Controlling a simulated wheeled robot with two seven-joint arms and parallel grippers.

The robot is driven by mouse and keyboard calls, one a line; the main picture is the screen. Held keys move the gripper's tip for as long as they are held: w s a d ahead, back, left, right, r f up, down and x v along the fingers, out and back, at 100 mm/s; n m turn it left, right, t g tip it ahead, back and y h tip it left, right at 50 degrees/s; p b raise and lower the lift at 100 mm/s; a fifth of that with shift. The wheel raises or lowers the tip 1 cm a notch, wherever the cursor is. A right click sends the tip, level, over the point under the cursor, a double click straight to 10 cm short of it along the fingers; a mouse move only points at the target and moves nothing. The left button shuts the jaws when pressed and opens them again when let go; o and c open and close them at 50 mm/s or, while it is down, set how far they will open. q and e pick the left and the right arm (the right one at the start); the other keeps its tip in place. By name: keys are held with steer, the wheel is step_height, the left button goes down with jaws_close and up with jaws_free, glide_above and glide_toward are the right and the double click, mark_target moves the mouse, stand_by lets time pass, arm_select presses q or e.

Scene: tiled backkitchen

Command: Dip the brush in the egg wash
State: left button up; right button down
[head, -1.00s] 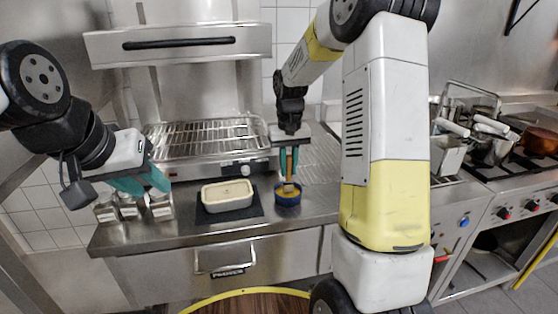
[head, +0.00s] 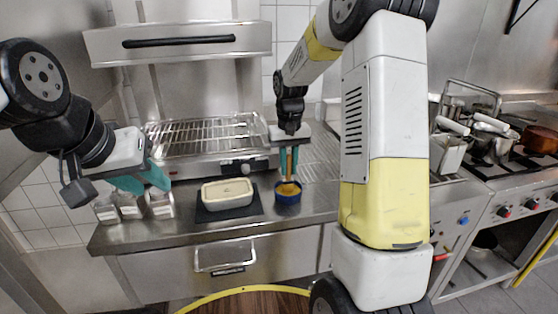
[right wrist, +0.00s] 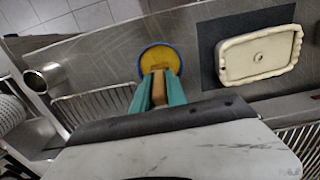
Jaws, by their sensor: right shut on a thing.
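My right gripper (head: 288,174) points down, its teal fingers shut on the wooden brush (right wrist: 158,88). It is over the blue bowl (head: 288,197) on the steel counter. Yellow egg wash (head: 288,188) shows inside the bowl. In the right wrist view the bowl's blue rim (right wrist: 143,57) is just beyond the fingertips, and the brush overlaps the yellow wash (right wrist: 158,57). The bristles are not clear, so I cannot tell whether they touch the wash. My left gripper (head: 143,181) is open and empty, above the left of the counter.
A cream rectangular pie (head: 227,192) sits on a dark mat (head: 248,209) left of the bowl. Several small metal containers (head: 132,207) stand at the counter's left. A wire-rack grill (head: 210,135) is behind. A stove with pans (head: 495,150) is at the right.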

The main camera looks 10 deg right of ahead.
mark_target(289, 155)
stand_by(0.3)
steer(key=shift+r, duration=3.5)
steer(key=shift+s, duration=0.1)
